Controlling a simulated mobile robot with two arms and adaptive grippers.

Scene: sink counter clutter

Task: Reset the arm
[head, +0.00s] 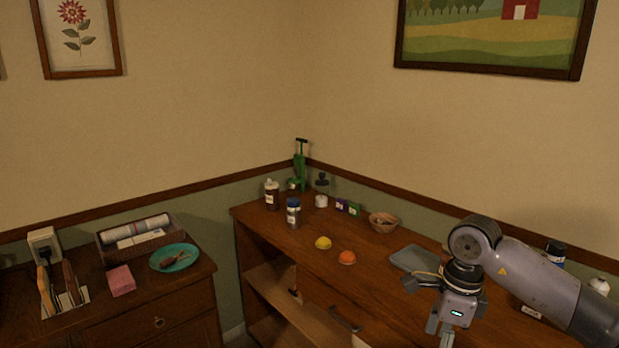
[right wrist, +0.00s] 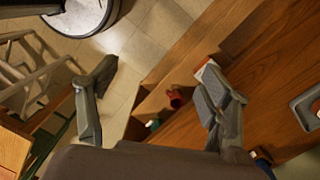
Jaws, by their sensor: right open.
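My right arm comes in from the right in the head view, and its gripper (head: 443,338) hangs downward at the bottom edge, in front of the right wooden cabinet (head: 300,240). In the right wrist view the right gripper (right wrist: 155,98) is open, with its two fingers wide apart and nothing between them. Floor tiles and the wooden cabinet's edge and shelf show beyond the fingers. My left gripper is not in view.
On the cabinet top are a grey tray (head: 411,258), an orange fruit (head: 347,257), a yellow fruit (head: 323,243), a wooden bowl (head: 383,222) and several bottles. A left cabinet holds a teal plate (head: 172,258) and a pink block (head: 121,280).

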